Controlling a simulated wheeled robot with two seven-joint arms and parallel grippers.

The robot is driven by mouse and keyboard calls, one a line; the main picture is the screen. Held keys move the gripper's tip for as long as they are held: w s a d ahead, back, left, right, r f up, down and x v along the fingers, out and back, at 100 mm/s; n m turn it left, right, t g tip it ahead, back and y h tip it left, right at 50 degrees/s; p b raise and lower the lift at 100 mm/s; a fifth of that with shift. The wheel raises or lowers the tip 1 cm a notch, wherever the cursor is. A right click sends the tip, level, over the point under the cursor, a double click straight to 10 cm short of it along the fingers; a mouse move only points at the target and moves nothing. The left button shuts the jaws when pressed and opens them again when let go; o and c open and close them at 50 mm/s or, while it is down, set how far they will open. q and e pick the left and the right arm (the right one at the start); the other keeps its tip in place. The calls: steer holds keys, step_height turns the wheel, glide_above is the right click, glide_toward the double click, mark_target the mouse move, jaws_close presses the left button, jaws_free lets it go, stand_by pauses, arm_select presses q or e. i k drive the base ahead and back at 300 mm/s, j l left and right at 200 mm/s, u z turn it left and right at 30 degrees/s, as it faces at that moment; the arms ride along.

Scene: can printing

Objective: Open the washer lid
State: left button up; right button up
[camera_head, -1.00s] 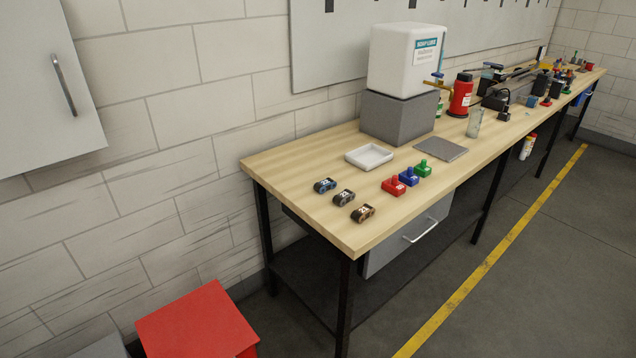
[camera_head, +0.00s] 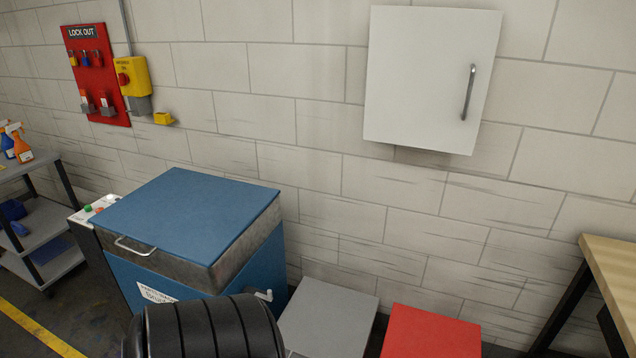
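The washer (camera_head: 226,257) is a blue box with grey metal sides near the top, standing against the wall at the centre left. Its flat blue lid (camera_head: 190,212) is closed. A pale bar handle (camera_head: 134,246) sits at the lid's front left edge. A white label is partly visible on the washer's front, and a small light-coloured lever shows at its lower right. A black ribbed arm part of mine covers the bottom of the view in front of the washer. Neither gripper is in view.
A control box (camera_head: 96,206) with buttons stands left of the washer. A grey box (camera_head: 328,312) and a red box (camera_head: 430,335) are to its right. A white wall cabinet (camera_head: 430,80) hangs above. A cart (camera_head: 52,262) stands at the left; a wooden table (camera_head: 612,262) at the right.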

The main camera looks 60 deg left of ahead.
mark_target(193, 217)
steer(key=u, duration=3)
